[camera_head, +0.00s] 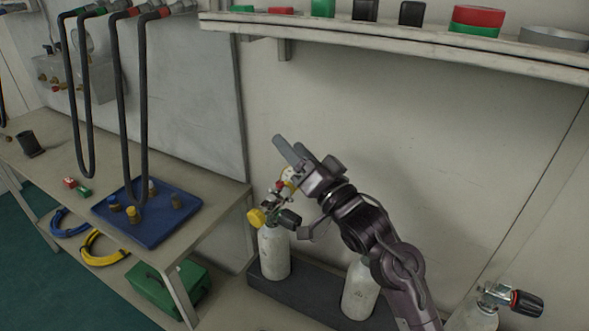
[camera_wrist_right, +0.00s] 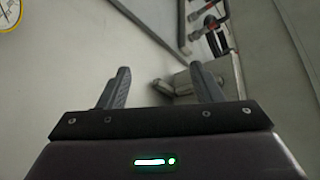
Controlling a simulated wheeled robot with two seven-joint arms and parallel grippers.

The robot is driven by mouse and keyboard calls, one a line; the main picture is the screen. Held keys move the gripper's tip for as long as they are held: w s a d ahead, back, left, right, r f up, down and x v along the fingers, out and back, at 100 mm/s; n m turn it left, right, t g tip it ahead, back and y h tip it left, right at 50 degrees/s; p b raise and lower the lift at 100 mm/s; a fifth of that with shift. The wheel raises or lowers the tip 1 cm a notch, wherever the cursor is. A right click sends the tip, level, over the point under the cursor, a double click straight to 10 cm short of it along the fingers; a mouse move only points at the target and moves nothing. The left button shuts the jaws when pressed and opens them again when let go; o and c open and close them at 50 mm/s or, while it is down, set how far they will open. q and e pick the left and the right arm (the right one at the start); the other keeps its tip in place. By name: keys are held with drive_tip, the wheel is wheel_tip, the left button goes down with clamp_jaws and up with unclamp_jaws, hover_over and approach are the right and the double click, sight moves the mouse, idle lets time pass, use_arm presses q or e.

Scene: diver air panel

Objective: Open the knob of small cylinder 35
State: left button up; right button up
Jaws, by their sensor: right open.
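Several small white cylinders stand low by the wall, and I cannot read which is number 35. The left cylinder (camera_head: 274,255) carries a yellow knob (camera_head: 257,218), a black knob (camera_head: 290,219) and a small gauge fitting. The middle cylinder (camera_head: 359,292) is partly hidden behind my right arm. The right cylinder (camera_head: 474,319), cut off by the lower edge, has a black and red knob (camera_head: 526,303). My right gripper (camera_head: 289,150) is above the left cylinder's valve, apart from the knobs. In the wrist view its fingers (camera_wrist_right: 161,88) are apart with nothing between them. My left gripper is out of view.
A dark rack base (camera_head: 312,293) is under the cylinders. A bench with a blue tray (camera_head: 152,232) stands at left, a green case (camera_head: 172,287) below it. Black hoses (camera_head: 119,110) hang above the bench. A shelf (camera_head: 400,45) crosses the wall above my arm.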

wheel_tip(320, 180, down, 9)
drive_tip(key=s+n+g+h+b, duration=0.2)
drive_tip(key=s+n+g+b, duration=0.1)
drive_tip(key=n, duration=0.5)
drive_tip(key=n+g+h+b, duration=0.1)
drive_tip(key=n+g+h, duration=0.15)
drive_tip(key=n, duration=0.55)
approach(297, 224)
drive_tip(key=a+x, duration=0.1)
drive_tip(key=x, duration=0.2)
drive_tip(key=shift+t+h, duration=0.25)
drive_tip(key=shift+t, duration=0.1)
drive_tip(key=x, duration=0.7)
drive_tip(key=shift+w+f, duration=0.25)
drive_tip(key=shift+f, duration=0.1)
drive_tip(key=shift+c, duration=0.2)
drive_tip(key=c, duration=0.9)
drive_tip(key=m+g+p, duration=0.1)
drive_tip(key=p, duration=0.4)
drive_tip(key=shift+r, duration=0.35)
drive_tip(key=shift+c, duration=0.3)
drive_tip(key=shift+f+m+p, duration=0.15)
drive_tip(key=shift+m+p, duration=0.15)
drive_tip(key=shift+p, duration=0.4)
drive_tip(key=shift+f, duration=0.15)
